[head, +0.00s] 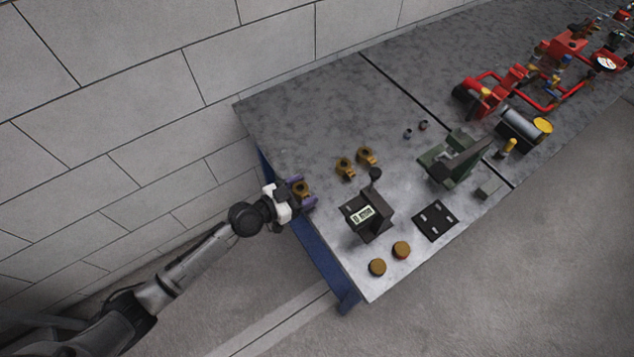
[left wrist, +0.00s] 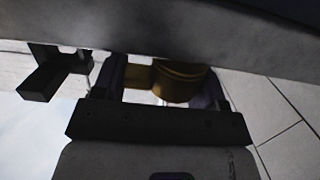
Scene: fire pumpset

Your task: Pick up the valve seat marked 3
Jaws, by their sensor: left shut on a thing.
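My left gripper (head: 300,193) is at the left edge of the grey table, its purple fingers on either side of a brass valve seat (head: 301,187). It is shut on this seat. In the left wrist view the brass seat (left wrist: 180,80) sits between the fingers of the left gripper (left wrist: 165,85). Two similar brass pieces (head: 345,167) (head: 366,156) stand on the table to the right of it. No number can be read on any of them. My right gripper is not in view.
The table (head: 300,110) carries a dark block with a white label (head: 363,214), a black plate (head: 435,220), a green vise-like fixture (head: 455,160) and two round brass-topped pieces (head: 377,267) (head: 401,249). Red pump piping (head: 500,90) stands at the far right. The table's upper left is clear.

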